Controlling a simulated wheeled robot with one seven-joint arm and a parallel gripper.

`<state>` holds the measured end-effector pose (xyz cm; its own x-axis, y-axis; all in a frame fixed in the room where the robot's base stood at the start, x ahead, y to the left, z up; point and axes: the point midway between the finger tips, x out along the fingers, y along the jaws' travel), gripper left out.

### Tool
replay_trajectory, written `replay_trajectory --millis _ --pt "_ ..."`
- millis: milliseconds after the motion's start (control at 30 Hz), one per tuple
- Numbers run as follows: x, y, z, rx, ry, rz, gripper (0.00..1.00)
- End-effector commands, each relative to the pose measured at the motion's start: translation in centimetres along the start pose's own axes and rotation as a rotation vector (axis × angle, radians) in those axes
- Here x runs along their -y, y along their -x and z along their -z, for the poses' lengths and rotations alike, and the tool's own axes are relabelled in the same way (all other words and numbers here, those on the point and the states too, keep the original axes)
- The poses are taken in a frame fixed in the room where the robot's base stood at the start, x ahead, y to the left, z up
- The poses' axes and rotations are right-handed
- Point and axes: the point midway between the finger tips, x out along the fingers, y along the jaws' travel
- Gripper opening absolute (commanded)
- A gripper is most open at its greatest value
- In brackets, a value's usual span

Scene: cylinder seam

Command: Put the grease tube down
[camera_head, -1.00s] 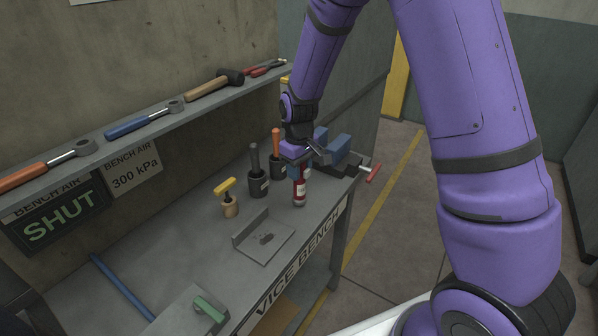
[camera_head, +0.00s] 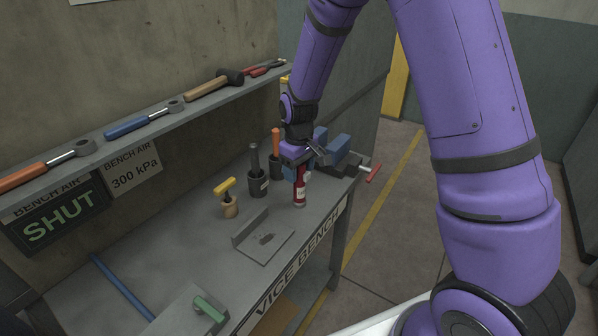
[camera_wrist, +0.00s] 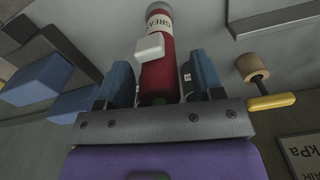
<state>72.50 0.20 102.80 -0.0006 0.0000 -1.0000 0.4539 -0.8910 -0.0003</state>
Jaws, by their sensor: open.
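The red grease tube (camera_head: 299,192) stands upright on the vice bench (camera_head: 215,255), near its front edge and in front of the vice. My gripper (camera_head: 298,168) is above it, pointing down, with its fingers around the tube's upper part. In the wrist view the red tube (camera_wrist: 159,78) with its white label lies between the two blue fingers of my gripper (camera_wrist: 162,82). The fingers are spread, with a gap visible on the left side. Contact on the right side is hard to tell. The tube's top is hidden by the gripper.
A blue vice (camera_head: 335,150) with a red-tipped handle (camera_head: 373,172) is just behind. Dark cups (camera_head: 259,184) with handled tools and a yellow-handled tool (camera_head: 228,198) stand to the left. An angled plate (camera_head: 265,238) lies in front. Bench room is free at centre left.

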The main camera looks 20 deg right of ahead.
Motion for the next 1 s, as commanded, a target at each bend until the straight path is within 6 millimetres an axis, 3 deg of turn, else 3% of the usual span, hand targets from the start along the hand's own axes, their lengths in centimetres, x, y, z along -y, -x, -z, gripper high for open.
replay_trajectory --millis 500,700,1000 --pt "0.0 9.5 0.1 -0.004 -0.001 -0.001 0.61" --pt "0.0 11.1 0.0 -0.001 0.0 -0.001 0.61" --pt "0.0 11.3 0.0 0.0 0.0 -0.001 0.61"
